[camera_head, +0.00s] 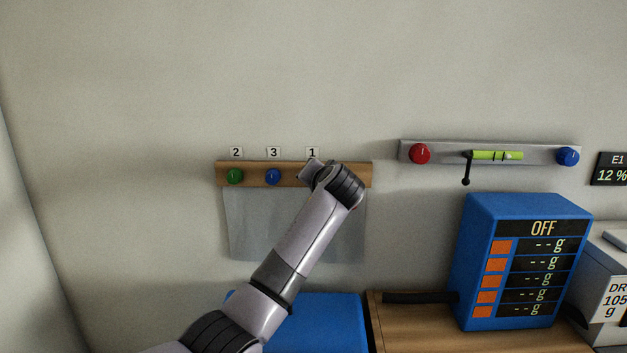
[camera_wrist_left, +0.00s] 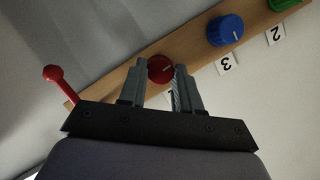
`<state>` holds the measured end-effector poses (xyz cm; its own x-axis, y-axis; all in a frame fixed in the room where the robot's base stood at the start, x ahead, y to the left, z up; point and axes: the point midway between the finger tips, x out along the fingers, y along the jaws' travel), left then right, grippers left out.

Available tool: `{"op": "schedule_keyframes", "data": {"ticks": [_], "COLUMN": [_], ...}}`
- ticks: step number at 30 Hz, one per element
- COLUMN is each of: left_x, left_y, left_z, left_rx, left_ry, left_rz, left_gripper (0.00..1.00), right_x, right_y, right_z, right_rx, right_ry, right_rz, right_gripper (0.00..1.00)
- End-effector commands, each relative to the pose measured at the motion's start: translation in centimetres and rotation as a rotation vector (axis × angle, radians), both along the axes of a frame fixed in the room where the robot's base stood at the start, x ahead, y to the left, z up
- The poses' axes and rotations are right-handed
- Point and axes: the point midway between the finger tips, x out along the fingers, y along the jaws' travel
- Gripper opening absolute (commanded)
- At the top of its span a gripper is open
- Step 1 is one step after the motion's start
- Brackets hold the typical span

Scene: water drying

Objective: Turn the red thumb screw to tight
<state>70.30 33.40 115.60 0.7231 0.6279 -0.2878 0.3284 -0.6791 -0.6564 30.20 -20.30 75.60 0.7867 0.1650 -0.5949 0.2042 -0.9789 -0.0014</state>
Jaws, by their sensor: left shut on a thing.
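The red thumb screw (camera_wrist_left: 160,69) sits on the wooden rail (camera_wrist_left: 195,50) beside the label 1. A white mark shows on its face. My left gripper (camera_wrist_left: 159,72) has one finger on each side of the screw and is shut on it. In the head view, my left wrist (camera_head: 335,183) covers the screw's place at the right part of the rail (camera_head: 295,170). My right gripper is not in view.
A green knob (camera_head: 234,176) and a blue knob (camera_head: 272,176) share the rail. A red lever with a ball end (camera_wrist_left: 52,74) stands near the gripper. A level bar with a red knob (camera_head: 420,153) hangs right. A blue display box (camera_head: 480,245) stands below it.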

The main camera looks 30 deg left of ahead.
Motion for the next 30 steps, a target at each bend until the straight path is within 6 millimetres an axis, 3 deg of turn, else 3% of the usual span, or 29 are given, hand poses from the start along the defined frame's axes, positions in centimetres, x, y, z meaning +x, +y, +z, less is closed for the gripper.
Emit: {"op": "schedule_keyframes", "data": {"ticks": [21,22,23,24,30], "left_x": [-0.03,-0.03,-0.03,-0.03,-0.01], "left_y": [0.05,0.05,0.05,0.05,0.02], "left_z": [-0.43,-0.43,-0.42,-0.38,-0.21], "left_rx": [0.06,0.06,0.06,0.06,0.061], "left_ry": [0.039,0.039,0.039,0.038,0.034], "left_rz": [0.003,0.003,0.003,0.003,0.002], "left_gripper": [0.02,0.43,0.52,0.58,0.58], "right_x": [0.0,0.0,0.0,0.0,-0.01], "right_y": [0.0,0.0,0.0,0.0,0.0], "right_z": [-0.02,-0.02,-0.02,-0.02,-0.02], "right_rx": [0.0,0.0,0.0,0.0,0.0], "right_ry": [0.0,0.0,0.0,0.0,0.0], "right_rz": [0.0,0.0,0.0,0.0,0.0], "right_gripper": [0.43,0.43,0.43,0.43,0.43]}}
